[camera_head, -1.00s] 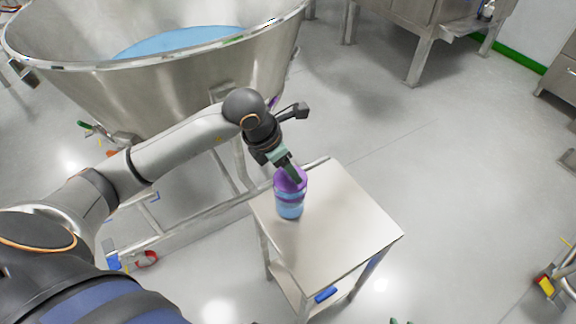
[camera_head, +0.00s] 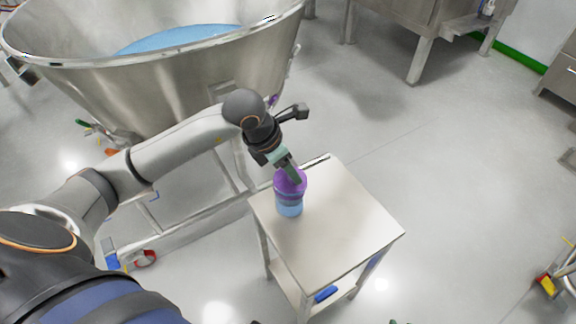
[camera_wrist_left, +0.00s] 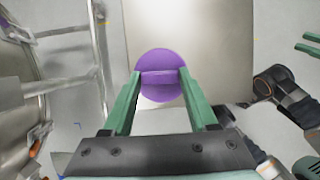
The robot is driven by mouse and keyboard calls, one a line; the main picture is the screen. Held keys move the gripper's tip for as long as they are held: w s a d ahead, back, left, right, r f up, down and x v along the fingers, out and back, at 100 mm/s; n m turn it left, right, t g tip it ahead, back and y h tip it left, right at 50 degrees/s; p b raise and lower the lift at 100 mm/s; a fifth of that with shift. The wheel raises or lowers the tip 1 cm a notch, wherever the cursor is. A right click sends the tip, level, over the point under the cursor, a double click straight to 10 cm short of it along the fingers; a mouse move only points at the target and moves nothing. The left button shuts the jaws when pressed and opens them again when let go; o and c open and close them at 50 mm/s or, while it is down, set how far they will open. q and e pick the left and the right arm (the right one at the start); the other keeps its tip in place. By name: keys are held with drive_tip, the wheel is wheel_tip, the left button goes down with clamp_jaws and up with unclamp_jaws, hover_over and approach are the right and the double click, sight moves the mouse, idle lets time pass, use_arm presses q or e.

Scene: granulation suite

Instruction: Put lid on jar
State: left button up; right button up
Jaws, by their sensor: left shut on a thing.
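The purple lid (camera_head: 290,184) is over the top of the blue jar (camera_head: 289,209), which stands upright on a small steel table. From above I cannot tell whether the lid is fully seated. My left gripper (camera_head: 295,179) points down and is shut on the lid's raised grip. In the left wrist view, the round lid (camera_wrist_left: 160,60) lies between the green fingertips (camera_wrist_left: 160,75) and hides the jar. At the right edge of that view, my right gripper (camera_wrist_left: 308,43) shows two green fingers apart, with nothing seen between them.
The steel table (camera_head: 345,225) has a bare top to the right of the jar. A large steel bowl (camera_head: 190,85) with blue contents stands behind and left on a tubular frame. Open grey floor (camera_head: 460,200) lies to the right.

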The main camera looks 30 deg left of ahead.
use_arm(q)
drive_tip(key=shift+f+b, duration=0.35)
drive_tip(key=shift+f, duration=0.15)
drive_tip(key=o, duration=1.4)
drive_tip(key=p+v, duration=0.1)
drive_tip(key=v, duration=1.1)
drive_tip(key=shift+s+r, duration=0.15)
drive_tip(key=shift+r, duration=0.2)
drive_tip(key=shift+a+f, duration=0.1)
